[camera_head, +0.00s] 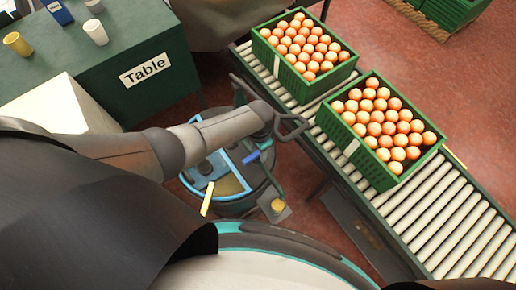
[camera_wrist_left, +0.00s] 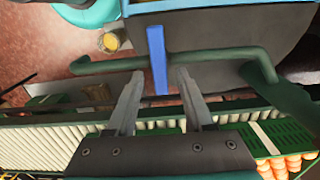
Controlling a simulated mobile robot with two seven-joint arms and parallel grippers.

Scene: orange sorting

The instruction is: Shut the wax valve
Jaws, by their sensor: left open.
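A round wax tank (camera_head: 235,205) with a light-blue frame on top stands below my left arm in the head view. The blue valve lever (camera_head: 258,155) shows beside my wrist there. In the left wrist view the blue lever (camera_wrist_left: 157,55) stands upright in the picture, in line with the gap between the fingers. My left gripper (camera_wrist_left: 158,76) is open, with one finger on each side of the lever's lower part. I cannot tell whether either finger touches it. In the head view my left gripper (camera_head: 264,128) is mostly hidden by its wrist. My right gripper is not in view.
A dark green bent pipe (camera_wrist_left: 215,57) crosses close to the fingers. A roller conveyor (camera_head: 425,205) carries two green crates (camera_head: 347,144) (camera_head: 262,52) of oranges at the right. A green table (camera_head: 120,50) with cups stands at the upper left. A small yellow-topped cup (camera_head: 278,206) sits beside the tank.

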